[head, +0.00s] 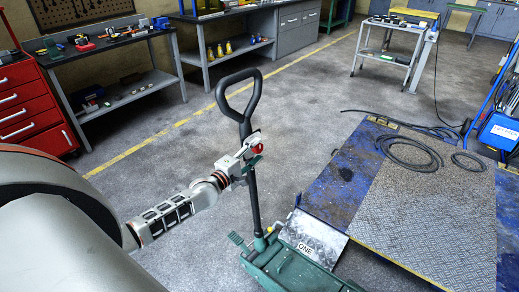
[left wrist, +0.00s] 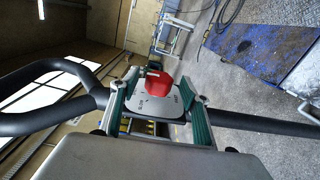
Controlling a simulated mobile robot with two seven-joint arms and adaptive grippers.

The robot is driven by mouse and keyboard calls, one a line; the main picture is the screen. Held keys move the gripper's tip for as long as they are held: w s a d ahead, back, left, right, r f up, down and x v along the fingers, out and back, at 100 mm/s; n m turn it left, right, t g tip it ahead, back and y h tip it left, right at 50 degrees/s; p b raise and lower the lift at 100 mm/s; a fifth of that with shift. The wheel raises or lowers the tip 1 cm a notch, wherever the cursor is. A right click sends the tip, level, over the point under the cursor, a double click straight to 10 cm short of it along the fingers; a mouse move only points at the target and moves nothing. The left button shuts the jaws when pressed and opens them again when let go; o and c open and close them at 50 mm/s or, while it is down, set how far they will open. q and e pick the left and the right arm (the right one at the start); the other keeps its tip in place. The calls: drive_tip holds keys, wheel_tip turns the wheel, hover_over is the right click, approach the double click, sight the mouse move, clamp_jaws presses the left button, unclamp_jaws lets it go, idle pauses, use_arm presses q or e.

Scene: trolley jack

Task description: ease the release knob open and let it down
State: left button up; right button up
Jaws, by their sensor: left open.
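The green trolley jack (head: 285,262) stands on the floor at the lower middle in the head view. Its black handle (head: 256,200) rises steeply to a loop grip (head: 222,95), which also shows at the left wrist view's left (left wrist: 40,120). The red release knob (head: 258,148) sits on the handle below the loop. In the left wrist view the red knob (left wrist: 158,80) stands on a grey lettered plate (left wrist: 150,103). My left gripper (head: 251,153) is open at the knob, one finger on each side of it. Finger contact cannot be told. My right gripper is out of view.
A blue platform with a tread plate (head: 425,200) and loose black hose (head: 410,152) lies at right. A red tool cabinet (head: 30,105) and workbench (head: 110,45) stand at left. A grey trolley (head: 385,58) stands behind. The floor left of the jack is clear.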

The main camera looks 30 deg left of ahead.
use_arm(q)
drive_tip(key=shift+w+d, duration=0.15)
drive_tip(key=shift+w, duration=1.15)
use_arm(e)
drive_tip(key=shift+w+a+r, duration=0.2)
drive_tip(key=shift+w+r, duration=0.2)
use_arm(q)
drive_tip(key=shift+c, duration=0.3)
